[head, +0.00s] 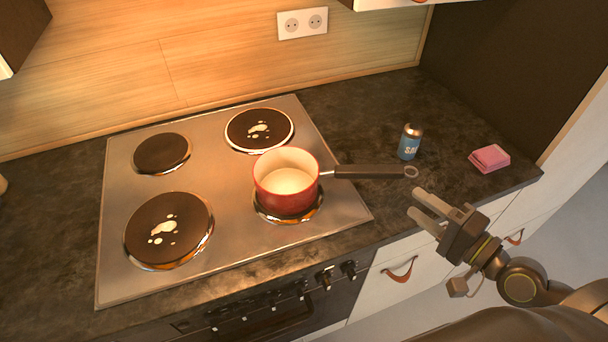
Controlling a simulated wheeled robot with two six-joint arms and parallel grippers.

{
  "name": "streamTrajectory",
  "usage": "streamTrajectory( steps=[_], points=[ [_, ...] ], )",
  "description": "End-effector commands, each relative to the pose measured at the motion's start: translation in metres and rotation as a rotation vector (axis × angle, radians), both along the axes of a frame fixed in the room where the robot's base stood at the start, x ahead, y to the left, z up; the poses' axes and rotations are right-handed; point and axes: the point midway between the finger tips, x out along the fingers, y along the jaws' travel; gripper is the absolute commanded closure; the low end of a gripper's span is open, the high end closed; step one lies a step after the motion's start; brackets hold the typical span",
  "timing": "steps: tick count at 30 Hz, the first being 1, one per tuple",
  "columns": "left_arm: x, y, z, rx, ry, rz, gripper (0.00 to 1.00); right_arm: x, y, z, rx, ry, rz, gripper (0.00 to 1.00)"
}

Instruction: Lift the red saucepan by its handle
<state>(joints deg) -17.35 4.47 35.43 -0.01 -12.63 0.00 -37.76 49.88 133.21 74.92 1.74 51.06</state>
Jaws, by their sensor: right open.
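The red saucepan (287,197) with a cream inside stands upright on the front right burner of the hob. Its dark handle (368,171) points right over the dark worktop and ends in a metal ring. My right gripper (419,205) is open and empty, in front of and a little below the handle's end in the picture, apart from it. Its fingers point left and up, towards the handle. My left gripper is not in the head view.
The hob (232,261) has several burners, some with pale spots. A blue salt shaker (408,145) stands behind the handle's end. A pink sponge (489,158) lies at the worktop's right. Drawers with leather pulls (400,270) are below the front edge.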

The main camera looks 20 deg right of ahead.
Motion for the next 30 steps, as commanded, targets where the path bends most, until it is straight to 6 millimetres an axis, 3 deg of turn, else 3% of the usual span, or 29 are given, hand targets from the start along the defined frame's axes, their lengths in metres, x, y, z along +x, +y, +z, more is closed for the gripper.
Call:
streamTrajectory(
  steps=[12, 20, 30],
  points=[
    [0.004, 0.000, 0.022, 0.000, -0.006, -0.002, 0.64, 0.043, 0.017, -0.001, 0.003, -0.003, -0.001, 0.56],
    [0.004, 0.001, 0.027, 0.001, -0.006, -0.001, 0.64, 0.056, 0.022, -0.002, 0.002, 0.000, 0.001, 0.56],
    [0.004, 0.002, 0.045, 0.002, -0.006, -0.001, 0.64, 0.096, 0.035, 0.001, 0.003, -0.001, 0.000, 0.56]
  ],
)
